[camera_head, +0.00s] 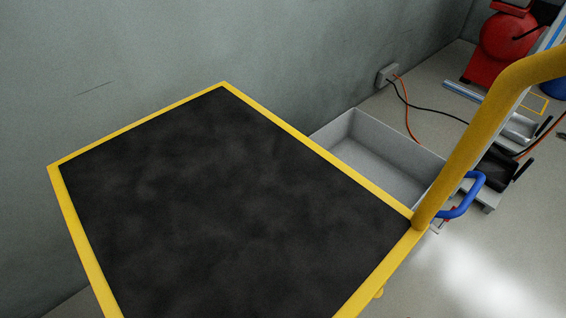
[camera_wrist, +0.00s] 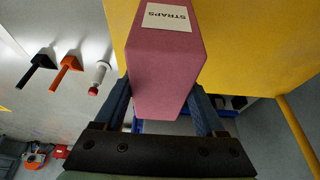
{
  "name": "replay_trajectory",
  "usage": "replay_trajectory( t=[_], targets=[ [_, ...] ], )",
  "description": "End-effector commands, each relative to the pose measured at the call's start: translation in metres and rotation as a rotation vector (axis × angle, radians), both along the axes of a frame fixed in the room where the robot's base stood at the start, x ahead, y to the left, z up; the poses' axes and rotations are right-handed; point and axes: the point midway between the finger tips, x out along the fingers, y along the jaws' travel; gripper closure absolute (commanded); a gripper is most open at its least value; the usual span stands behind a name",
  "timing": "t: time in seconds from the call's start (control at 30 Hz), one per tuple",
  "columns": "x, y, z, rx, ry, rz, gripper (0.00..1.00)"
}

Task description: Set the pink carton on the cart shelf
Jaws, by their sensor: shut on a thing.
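A pink carton (camera_wrist: 165,75) with a white label reading "STRAPS" fills the middle of the wrist view. My gripper (camera_wrist: 160,92) is shut on it, one dark finger on each side. The cart (camera_head: 225,86) stands in the head view, with a yellow rim around a bare black top shelf (camera_head: 225,200). The carton and my gripper are out of the head view, so their height above the shelf cannot be told there.
A thick yellow bar (camera_head: 490,115) rises at the cart's right corner, beside a blue handle (camera_head: 465,200). A grey open bin (camera_head: 375,160) sits beyond the shelf. A grey wall (camera_head: 120,50) runs behind. In the wrist view, a large yellow surface (camera_wrist: 250,45) lies beside the carton.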

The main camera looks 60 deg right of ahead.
Motion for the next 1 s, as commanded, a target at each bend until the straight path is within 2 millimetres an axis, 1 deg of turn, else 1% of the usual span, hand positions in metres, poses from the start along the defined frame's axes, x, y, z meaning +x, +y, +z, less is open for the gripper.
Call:
replay_trajectory(
  t=[0.13, 0.3, 0.33, 0.57, 0.77, 0.8, 0.93, 0.97, 1.0],
  targets=[
    [0.000, -0.001, -0.015, -0.001, 0.000, -0.001, 1.00],
    [0.001, -0.001, -0.041, -0.001, -0.001, 0.000, 1.00],
    [0.001, 0.000, -0.043, -0.001, -0.001, 0.000, 1.00],
    [0.001, 0.000, -0.043, -0.001, -0.002, 0.001, 1.00],
    [0.001, 0.000, -0.049, -0.001, -0.001, 0.002, 1.00],
    [0.000, 0.000, -0.050, 0.000, -0.001, 0.001, 0.26],
    [0.000, 0.000, -0.049, 0.000, 0.000, 0.001, 0.03],
    [0.000, 0.000, -0.049, 0.000, 0.000, 0.001, 0.00],
    [0.000, 0.000, -0.049, 0.000, 0.000, 0.001, 0.00]
  ],
)
